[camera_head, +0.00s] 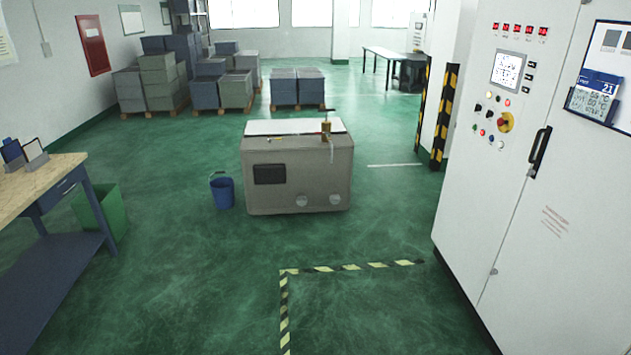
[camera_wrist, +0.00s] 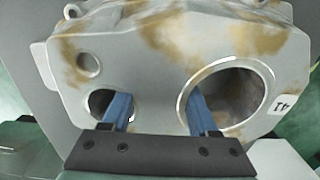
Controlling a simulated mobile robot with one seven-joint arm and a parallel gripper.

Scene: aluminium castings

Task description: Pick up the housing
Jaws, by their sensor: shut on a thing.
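The housing (camera_wrist: 150,75) is a pale grey casting with brown stains, and it fills most of the wrist view. It has a large round opening on the right, a smaller opening at lower left and a small round hole above that. A tag reading "41" sits at its right edge. My gripper (camera_wrist: 160,102) has two blue fingers, one at each of the two larger openings, with the wall between the openings held between them. The fingertips are hidden inside the openings. Neither the housing nor my gripper shows in the head view.
In the head view a grey machine box (camera_head: 298,175) stands mid-floor beside a blue bucket (camera_head: 222,191). A workbench (camera_head: 40,180) and green bin (camera_head: 102,213) are at left, a white control cabinet (camera_head: 515,150) at right. The green floor in front is clear, with striped tape (camera_head: 350,267).

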